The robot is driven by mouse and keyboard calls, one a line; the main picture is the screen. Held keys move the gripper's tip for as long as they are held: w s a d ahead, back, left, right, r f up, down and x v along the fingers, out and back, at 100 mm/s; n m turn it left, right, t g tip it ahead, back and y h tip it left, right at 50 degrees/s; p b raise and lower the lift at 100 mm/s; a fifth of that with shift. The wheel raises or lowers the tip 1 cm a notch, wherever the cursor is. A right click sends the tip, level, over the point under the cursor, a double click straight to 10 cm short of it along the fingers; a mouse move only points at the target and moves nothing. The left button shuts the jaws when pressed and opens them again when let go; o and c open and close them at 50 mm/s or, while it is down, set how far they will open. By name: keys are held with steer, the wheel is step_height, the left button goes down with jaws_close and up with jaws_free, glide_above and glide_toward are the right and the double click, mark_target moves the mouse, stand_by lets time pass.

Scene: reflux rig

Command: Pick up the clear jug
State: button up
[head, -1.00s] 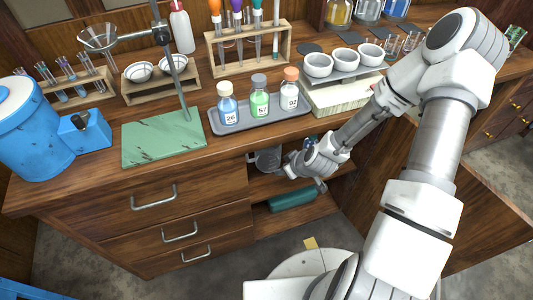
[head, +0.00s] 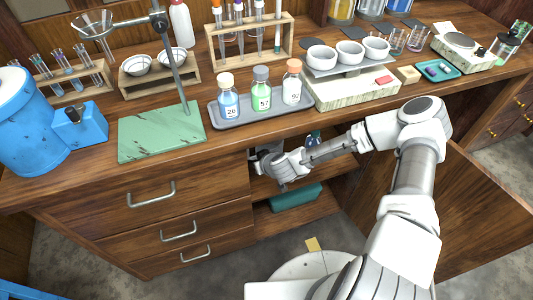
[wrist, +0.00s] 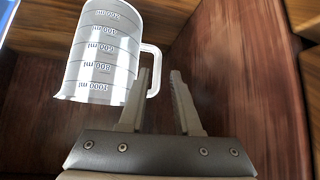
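The clear jug (wrist: 98,50) has printed volume marks, which appear upside down in the wrist view. Its handle (wrist: 156,58) points right, toward my gripper. My gripper (wrist: 160,72) is open, with one finger on either side of the handle's outer bar. The left fingertip overlaps the handle opening and the right one is outside it. I cannot tell whether either finger touches the handle. In the head view my gripper (head: 272,174) reaches into the open cupboard below the counter, and the jug is mostly hidden behind it.
The cupboard's wooden walls are close around my gripper. A teal case (head: 296,197) lies on the lower shelf. The open door (head: 480,200) stands at right. Above, a grey tray (head: 240,120) holds several capped bottles near the counter's edge.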

steer(key=shift+w+r+b+x, duration=0.1)
steer(key=shift+b+x, duration=0.25)
steer(key=shift+x, duration=0.9)
steer(key=shift+w+r+b+x, duration=0.15)
steer(key=shift+b+x, duration=0.25)
steer(key=shift+x, duration=0.85)
steer(key=shift+w+r+b+x, duration=0.1)
steer(key=shift+b+x, duration=0.25)
steer(key=shift+x, duration=0.95)
steer(key=shift+c, duration=0.2)
jaws_close()
